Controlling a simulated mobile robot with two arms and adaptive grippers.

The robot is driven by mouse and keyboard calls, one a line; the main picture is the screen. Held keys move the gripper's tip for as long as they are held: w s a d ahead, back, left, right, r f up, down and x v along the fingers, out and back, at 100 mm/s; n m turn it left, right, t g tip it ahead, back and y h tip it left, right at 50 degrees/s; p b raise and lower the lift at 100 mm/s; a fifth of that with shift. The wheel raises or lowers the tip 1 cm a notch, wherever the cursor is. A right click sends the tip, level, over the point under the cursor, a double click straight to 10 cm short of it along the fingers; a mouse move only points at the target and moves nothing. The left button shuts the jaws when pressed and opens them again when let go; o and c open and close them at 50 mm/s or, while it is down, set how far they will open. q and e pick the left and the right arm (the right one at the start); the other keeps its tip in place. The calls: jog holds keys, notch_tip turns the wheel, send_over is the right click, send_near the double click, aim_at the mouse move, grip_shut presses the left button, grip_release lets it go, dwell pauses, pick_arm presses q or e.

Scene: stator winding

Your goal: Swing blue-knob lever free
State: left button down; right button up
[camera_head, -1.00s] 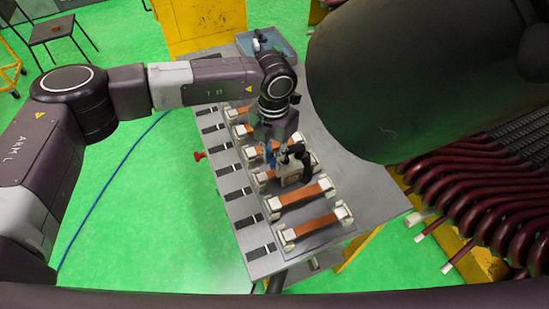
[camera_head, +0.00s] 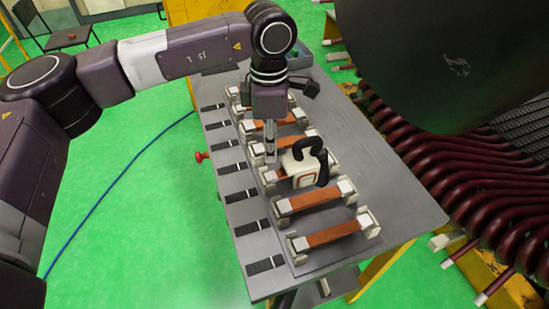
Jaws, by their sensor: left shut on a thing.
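My left gripper (camera_head: 270,148) points down over the row of copper-coloured bars, just left of a white clamp-like block (camera_head: 299,164) with a curved black handle (camera_head: 320,160). Its narrow fingers are closed together on something small, which looks like the blue-knob lever. The knob is hidden by the fingers, and no blue shows there. The white block sits over the middle bar, right beside the fingertips. My right gripper is not in view.
A grey table (camera_head: 400,200) holds several copper-coloured bars (camera_head: 315,201) in pale end holders, with black strips along its left edge. Dark red coils (camera_head: 470,180) and a large dark cylinder (camera_head: 440,60) crowd the right.

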pick_arm(q)
jog(key=m, duration=0.1)
jog(key=m+b, duration=0.2)
jog(key=shift+w+a+f, duration=0.15)
jog(key=shift+w+a, duration=0.2)
jog(key=shift+w, duration=0.05)
jog(key=shift+w+a+m+b, duration=0.15)
jog(key=shift+m+b, duration=0.1)
jog(key=shift+m, duration=0.3)
jog(key=shift+w+m+b, duration=0.15)
jog(key=shift+m+b, duration=0.05)
jog(key=shift+m, duration=0.35)
jog(key=c, duration=1.8)
grip_release()
notch_tip(320, 180, up, 12)
jog(key=shift+r, duration=0.15)
